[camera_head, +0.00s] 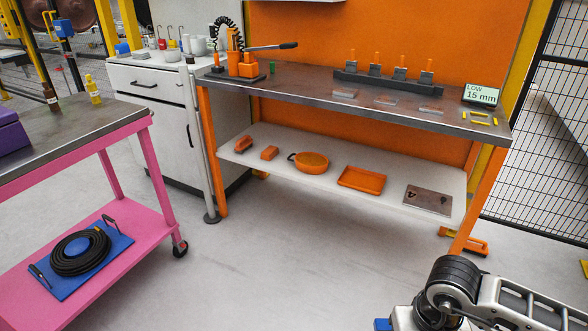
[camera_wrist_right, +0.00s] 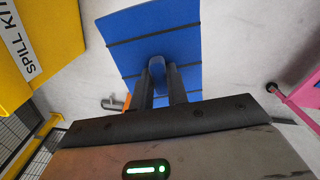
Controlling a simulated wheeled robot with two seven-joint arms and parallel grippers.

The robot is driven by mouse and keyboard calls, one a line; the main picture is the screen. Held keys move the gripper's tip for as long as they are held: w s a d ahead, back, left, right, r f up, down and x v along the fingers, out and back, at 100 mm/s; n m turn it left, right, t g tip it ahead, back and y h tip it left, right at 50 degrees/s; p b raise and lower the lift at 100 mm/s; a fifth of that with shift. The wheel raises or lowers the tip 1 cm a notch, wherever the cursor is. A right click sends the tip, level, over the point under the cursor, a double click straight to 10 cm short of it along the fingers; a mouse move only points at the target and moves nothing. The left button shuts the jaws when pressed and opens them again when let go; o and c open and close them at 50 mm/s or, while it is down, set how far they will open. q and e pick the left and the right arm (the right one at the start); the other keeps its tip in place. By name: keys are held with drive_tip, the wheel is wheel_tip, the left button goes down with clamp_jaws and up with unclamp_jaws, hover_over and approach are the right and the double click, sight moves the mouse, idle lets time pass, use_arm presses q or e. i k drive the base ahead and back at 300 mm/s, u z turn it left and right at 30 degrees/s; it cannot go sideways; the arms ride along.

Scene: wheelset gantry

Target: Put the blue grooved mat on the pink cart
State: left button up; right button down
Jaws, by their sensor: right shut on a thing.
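The blue grooved mat (camera_wrist_right: 190,30) fills the top middle of the right wrist view, a flat blue panel with dark parallel grooves. My right gripper (camera_wrist_right: 166,80) is shut on it, and a raised blue part shows between the fingers. In the head view my right arm is at the lower right, and a small blue patch shows beside it at the bottom edge. The pink cart (camera_head: 155,212) stands at the left of the head view, with a grey top and pink lower shelf. Pink framing also shows at the right edge of the wrist view. My left gripper is out of view.
A blue board (camera_head: 112,247) with a black coiled hose (camera_head: 80,252) lies on the cart's lower shelf. An orange-legged workbench (camera_head: 350,95) stands behind. The floor between is clear. A yellow spill kit (camera_wrist_right: 45,40) is near the mat.

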sight(69, 121)
drive_tip(key=u, duration=0.9)
drive_tip(key=i, duration=0.95)
drive_tip(key=u, duration=0.9)
